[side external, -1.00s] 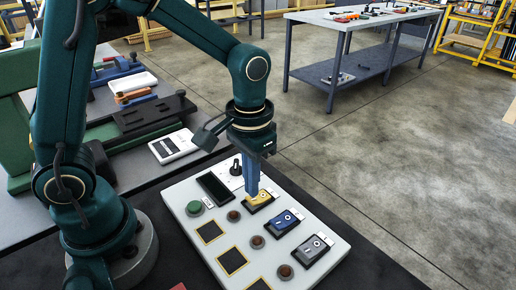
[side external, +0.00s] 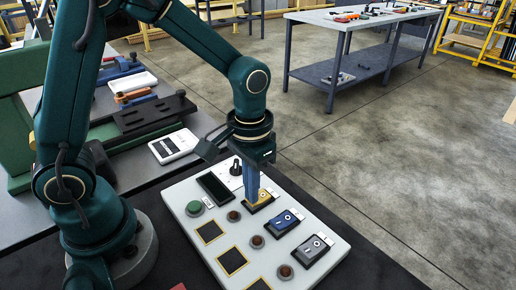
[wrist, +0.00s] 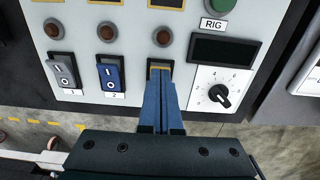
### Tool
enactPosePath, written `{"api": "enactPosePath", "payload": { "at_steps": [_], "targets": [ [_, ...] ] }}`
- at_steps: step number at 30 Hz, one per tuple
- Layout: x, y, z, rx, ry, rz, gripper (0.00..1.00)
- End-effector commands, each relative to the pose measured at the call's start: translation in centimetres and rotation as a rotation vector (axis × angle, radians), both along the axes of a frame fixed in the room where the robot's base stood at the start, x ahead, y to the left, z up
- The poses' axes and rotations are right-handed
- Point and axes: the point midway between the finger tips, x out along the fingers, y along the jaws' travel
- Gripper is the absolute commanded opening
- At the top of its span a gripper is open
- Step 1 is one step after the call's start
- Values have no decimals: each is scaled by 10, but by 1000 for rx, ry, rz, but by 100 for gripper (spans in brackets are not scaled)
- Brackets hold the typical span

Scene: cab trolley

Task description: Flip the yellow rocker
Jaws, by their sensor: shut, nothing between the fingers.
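The yellow rocker (side external: 264,198) sits in a dark frame on the white control panel (side external: 335,246), at the far end of a row of rockers. My gripper (side external: 252,200) is shut and empty, pointing down with its blue fingertips at the near-left part of the yellow rocker. In the wrist view my gripper (wrist: 161,80) covers most of the rocker, and only a strip of yellow (wrist: 159,67) shows past the tips. I cannot tell whether the tips touch it.
Blue (side external: 284,221) and grey (side external: 312,248) rockers stand in the same row. Brown round lamps, a green RIG button (side external: 194,208), a dark display (side external: 214,187) and a black knob (wrist: 218,94) are also on the panel. The panel's right side is clear.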

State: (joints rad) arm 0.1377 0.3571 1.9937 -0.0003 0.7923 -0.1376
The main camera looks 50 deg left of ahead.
Motion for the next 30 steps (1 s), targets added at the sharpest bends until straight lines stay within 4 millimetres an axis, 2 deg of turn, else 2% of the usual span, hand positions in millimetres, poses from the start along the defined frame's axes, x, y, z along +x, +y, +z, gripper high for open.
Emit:
{"api": "enactPosePath", "payload": {
  "at_steps": [11,30],
  "targets": [
    [1,0,-1,0,-4,0,0],
    [1,0,47,0,-5,0,0]
  ]
}}
